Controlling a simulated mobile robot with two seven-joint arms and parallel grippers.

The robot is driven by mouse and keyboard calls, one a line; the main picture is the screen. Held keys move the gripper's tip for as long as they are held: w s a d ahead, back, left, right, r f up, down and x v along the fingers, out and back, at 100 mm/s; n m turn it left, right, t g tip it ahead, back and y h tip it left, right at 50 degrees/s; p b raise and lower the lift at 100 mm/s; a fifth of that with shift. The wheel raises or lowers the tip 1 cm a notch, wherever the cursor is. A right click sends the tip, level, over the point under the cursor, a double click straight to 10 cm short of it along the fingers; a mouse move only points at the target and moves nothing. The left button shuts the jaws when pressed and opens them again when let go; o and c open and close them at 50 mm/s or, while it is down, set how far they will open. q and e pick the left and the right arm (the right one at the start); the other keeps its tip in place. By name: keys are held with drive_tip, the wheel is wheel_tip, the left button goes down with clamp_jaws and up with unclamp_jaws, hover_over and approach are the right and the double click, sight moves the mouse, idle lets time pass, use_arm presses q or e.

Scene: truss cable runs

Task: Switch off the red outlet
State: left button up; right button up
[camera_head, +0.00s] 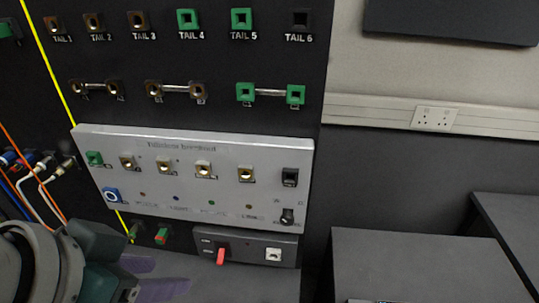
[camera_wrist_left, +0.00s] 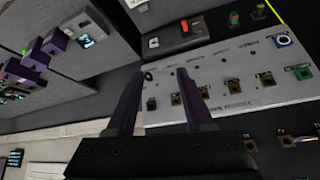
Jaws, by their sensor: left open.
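A dark grey outlet box (camera_head: 250,243) sits below the silver panel in the head view. It has a red switch lever (camera_head: 221,255) hanging downward at its left and a white socket (camera_head: 273,255) at its right. In the left wrist view the lever shows as a small red piece (camera_wrist_left: 185,27) beyond my fingers. My left gripper (camera_head: 184,272) comes in from the lower left, with purple fingers left of and below the lever, apart from it. In the wrist view the open left gripper (camera_wrist_left: 160,73) has nothing between its fingers. My right gripper is not in view.
The silver panel (camera_head: 200,211) with sockets and a knob (camera_head: 287,216) juts out above the box. Small red and green pieces (camera_head: 161,236) sit left of it. Cables and plugs (camera_head: 45,165) hang at the left. A dark cabinet (camera_head: 420,262) stands at the right.

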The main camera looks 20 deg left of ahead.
use_arm(q)
drive_tip(key=w+a+f+n+t+b, duration=0.1)
drive_tip(key=w+f+t+b, duration=0.15)
drive_tip(key=f+b, duration=0.55)
drive_tip(key=w+a+f+t+b, duration=0.15)
drive_tip(key=w+f+b, duration=0.35)
drive_tip(key=f, duration=0.5)
drive_tip(key=n+t+y+b, duration=0.2)
drive_tip(key=y+b, duration=0.1)
drive_tip(key=b, duration=1.4)
approach(219, 264)
drive_tip(key=b+x, duration=0.2)
drive_tip(key=x, duration=0.6)
drive_tip(key=shift+w+f+b, duration=0.1)
drive_tip(key=shift+b, duration=0.2)
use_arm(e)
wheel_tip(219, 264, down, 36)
use_arm(q)
clamp_jaws()
drive_tip(key=shift+t, duration=0.3)
